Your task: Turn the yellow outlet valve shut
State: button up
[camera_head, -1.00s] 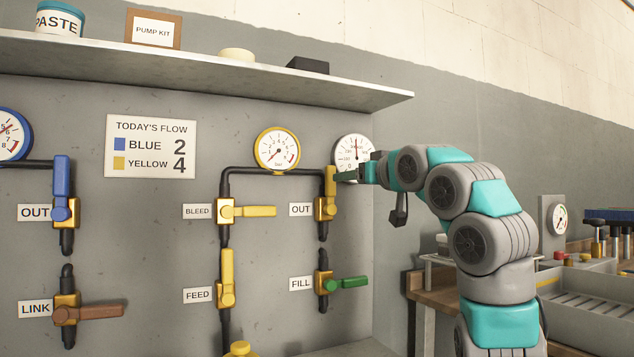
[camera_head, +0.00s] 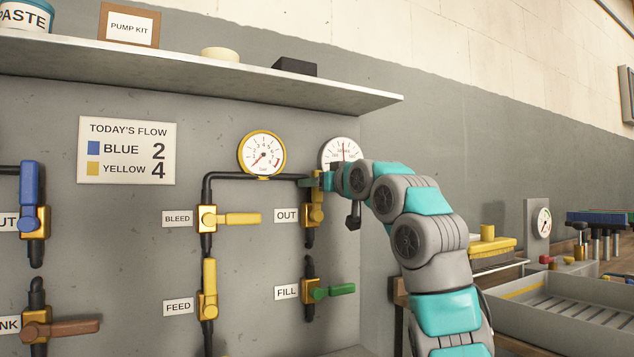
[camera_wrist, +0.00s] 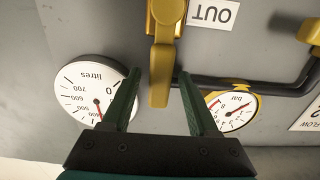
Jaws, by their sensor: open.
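The yellow outlet valve (camera_head: 316,213) is under the second shelf half, beside the right-hand OUT label (camera_head: 286,215). Its yellow handle stands upright, in line with the pipe, partly covered by my gripper (camera_head: 312,182) in the head view. In the wrist view, which is upside down, the handle (camera_wrist: 160,85) hangs between the two green fingers of my gripper (camera_wrist: 159,75). The fingers are open, one on each side of the handle, with visible gaps. The yellow gauge (camera_head: 262,154) sits to the left of the handle.
A white litres gauge (camera_head: 338,152) is just right of the handle, close to my gripper. The bleed valve (camera_head: 228,219), feed valve (camera_head: 208,290) and green fill valve (camera_head: 320,291) are nearby. A shelf (camera_head: 200,68) juts out above.

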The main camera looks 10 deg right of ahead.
grip_shut()
dwell(0.5)
dwell(1.0)
